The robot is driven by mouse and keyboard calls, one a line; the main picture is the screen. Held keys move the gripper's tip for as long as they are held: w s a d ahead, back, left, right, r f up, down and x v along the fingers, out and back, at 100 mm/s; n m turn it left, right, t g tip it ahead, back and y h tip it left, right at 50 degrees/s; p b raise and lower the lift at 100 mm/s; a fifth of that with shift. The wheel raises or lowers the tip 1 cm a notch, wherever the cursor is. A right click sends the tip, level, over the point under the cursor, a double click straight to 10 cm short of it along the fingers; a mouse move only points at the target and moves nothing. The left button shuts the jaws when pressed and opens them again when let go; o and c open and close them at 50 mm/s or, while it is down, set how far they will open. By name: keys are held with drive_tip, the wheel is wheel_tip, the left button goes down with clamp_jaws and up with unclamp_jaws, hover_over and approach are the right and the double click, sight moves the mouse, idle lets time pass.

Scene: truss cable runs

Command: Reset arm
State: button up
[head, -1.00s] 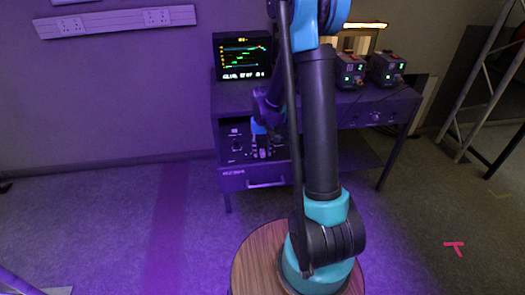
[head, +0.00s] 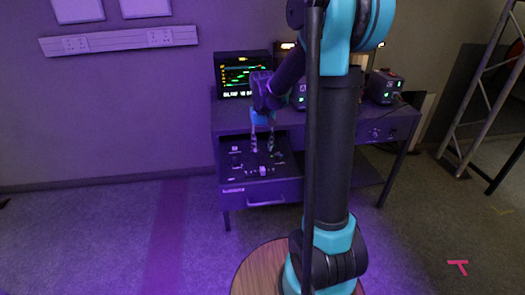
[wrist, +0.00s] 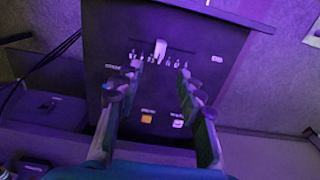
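My gripper (head: 263,143) is open and empty, pointing down above the open drawer (head: 262,190) of the desk. The drawer holds a dark control panel with small knobs and switches. In the wrist view my gripper (wrist: 158,82) has its two fingers spread apart over the panel (wrist: 205,42). A pale slider or lever (wrist: 160,49) stands ahead of the fingertips, and it also shows in the head view (head: 263,170). Two small buttons, one orange (wrist: 147,118) and one whitish (wrist: 177,123), lie between the fingers.
A monitor (head: 241,74) stands at the desk's back left. A box with green lights (head: 385,86) stands at the right, partly beside my arm. A metal truss (head: 485,90) is at the far right. The floor at left is clear.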

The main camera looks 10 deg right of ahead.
idle(0.3)
drive_tip(key=s+d+f+t, duration=0.2)
drive_tip(key=s, duration=0.9)
drive_tip(key=s+d+f+t, duration=0.2)
drive_tip(key=s+d+f, duration=0.1)
drive_tip(key=s, duration=0.8)
idle(1.3)
